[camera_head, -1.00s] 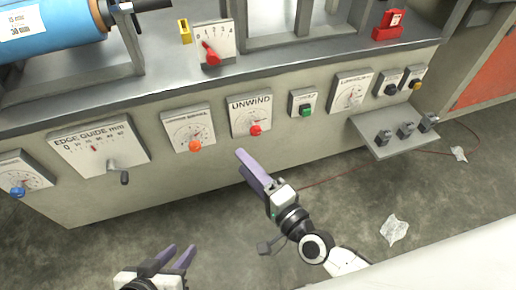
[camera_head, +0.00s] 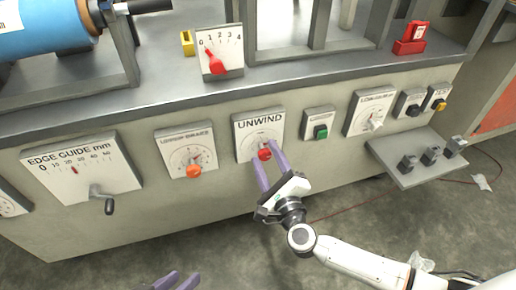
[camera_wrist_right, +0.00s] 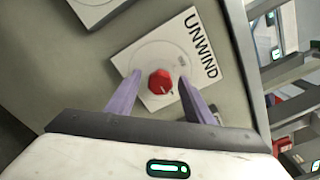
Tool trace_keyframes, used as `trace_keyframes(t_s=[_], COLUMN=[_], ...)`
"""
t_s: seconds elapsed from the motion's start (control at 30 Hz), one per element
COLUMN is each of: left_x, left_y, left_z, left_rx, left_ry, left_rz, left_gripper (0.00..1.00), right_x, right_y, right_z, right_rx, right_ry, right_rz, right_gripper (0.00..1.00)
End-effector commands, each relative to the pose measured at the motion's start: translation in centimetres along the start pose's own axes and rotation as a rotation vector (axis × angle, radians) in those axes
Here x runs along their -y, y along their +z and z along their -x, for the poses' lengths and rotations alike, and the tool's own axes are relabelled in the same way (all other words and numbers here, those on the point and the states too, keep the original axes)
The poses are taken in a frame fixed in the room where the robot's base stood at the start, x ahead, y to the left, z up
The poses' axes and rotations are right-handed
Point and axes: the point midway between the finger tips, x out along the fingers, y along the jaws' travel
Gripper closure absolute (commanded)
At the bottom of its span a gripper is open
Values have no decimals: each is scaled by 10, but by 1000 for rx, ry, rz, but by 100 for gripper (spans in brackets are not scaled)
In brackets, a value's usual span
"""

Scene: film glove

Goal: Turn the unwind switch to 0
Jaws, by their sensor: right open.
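The UNWIND switch is a white square plate (camera_head: 246,127) with a round dial and a red knob (camera_head: 265,154) on the machine's front. In the right wrist view the red knob (camera_wrist_right: 161,82) lies between the fingers, with gaps at both sides, and the UNWIND plate (camera_wrist_right: 153,43) is tilted. The knob's white mark points toward the lower right there. My right gripper (camera_head: 265,158) is open around the knob; its purple fingers (camera_wrist_right: 155,97) hold nothing. My left gripper (camera_head: 178,281) shows only its purple fingertips at the bottom edge, apart and empty.
An orange-knobbed dial plate (camera_head: 186,155) is left of UNWIND, and a green button box (camera_head: 320,131) is right of it. An edge guide panel (camera_head: 80,165) with a crank is far left. A small shelf (camera_head: 400,173) juts out at right. Floor in front is open.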

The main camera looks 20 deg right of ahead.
Motion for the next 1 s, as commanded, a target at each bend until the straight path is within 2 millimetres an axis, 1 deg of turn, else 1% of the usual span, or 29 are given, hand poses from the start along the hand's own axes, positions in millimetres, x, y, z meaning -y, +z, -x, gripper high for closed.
trace_keyframes(t_s=[0.2, 0.43, 0.47, 0.5, 0.7, 1.0], left_x=[-1, -1, -2, -2, -2, -1], left_y=[-2, -3, -3, -3, -2, -4], left_z=[0, 1, 1, 1, 1, 4], left_rx=[-10, -12, -12, -12, -11, -4], left_ry=[5, 5, 6, 6, 6, 0], left_rz=[2, 3, 3, 3, 3, -2], left_gripper=[69, 69, 69, 69, 69, 69], right_x=[1, 2, 2, 2, 2, 2], right_y=[-3, -2, -2, -2, -2, -1], right_z=[-5, -5, -5, -5, -5, -5], right_rx=[-4, -4, -4, -4, -4, -5], right_ry=[-2, -3, -3, -3, -3, -2], right_rz=[2, 1, 1, 1, 1, 35], right_gripper=[52, 52, 54, 61, 94, 93])
